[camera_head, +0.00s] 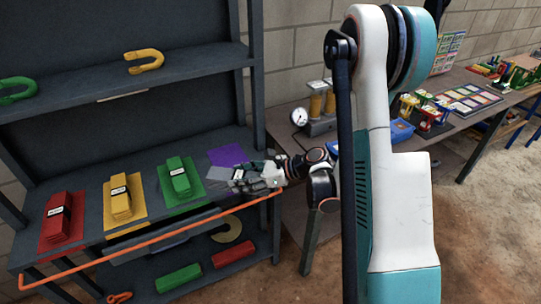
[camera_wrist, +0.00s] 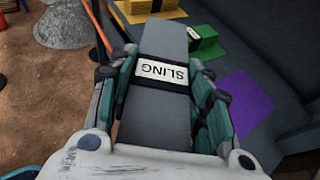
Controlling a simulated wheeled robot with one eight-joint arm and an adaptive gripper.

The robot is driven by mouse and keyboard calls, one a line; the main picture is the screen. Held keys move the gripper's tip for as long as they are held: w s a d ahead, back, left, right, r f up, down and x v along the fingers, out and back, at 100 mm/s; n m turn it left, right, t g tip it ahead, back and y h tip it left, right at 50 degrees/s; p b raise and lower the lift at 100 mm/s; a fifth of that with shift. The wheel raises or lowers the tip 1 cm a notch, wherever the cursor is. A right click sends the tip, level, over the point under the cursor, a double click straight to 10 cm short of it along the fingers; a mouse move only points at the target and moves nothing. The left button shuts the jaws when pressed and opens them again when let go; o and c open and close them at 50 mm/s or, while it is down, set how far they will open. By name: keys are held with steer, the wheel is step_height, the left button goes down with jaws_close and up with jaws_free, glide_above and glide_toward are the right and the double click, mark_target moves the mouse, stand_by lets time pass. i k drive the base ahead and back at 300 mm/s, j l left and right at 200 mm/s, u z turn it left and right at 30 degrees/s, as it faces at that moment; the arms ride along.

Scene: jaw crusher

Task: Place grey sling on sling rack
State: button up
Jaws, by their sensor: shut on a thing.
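My gripper (camera_wrist: 165,110) is shut on the grey sling (camera_wrist: 165,35), a folded block with a black band and a "SLING" label, its fingers on both long sides. In the head view my gripper (camera_head: 268,175) reaches in from the right over the shelf, and the grey sling (camera_head: 238,180) shows small and partly hidden by it. The sling rack (camera_head: 90,190) is a dark shelf with coloured mats. Red (camera_head: 62,215), yellow (camera_head: 122,200) and green (camera_head: 180,178) slings lie on mats of their own colours. A purple mat (camera_head: 228,155) shows behind the grey sling; it is also right of my gripper in the wrist view (camera_wrist: 245,102).
An orange bar (camera_head: 150,243) runs along the rack's front edge. The upper shelf (camera_head: 110,95) holds green and yellow shackles. The lower shelf holds green and red blocks. A table with a gauge (camera_head: 299,117) and other items stands to the right.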

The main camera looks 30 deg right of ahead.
mark_target(231, 163)
steer(key=i+j+z, duration=0.1)
steer(key=j+z, duration=0.3)
steer(key=j, duration=0.15)
steer(key=j+z, duration=0.35)
steer(key=j, duration=0.25)
steer(key=k+j+z, duration=0.1)
steer(key=j+z, duration=0.3)
steer(key=j, duration=0.15)
steer(key=k+j, duration=0.1)
steer(key=j, duration=0.5)
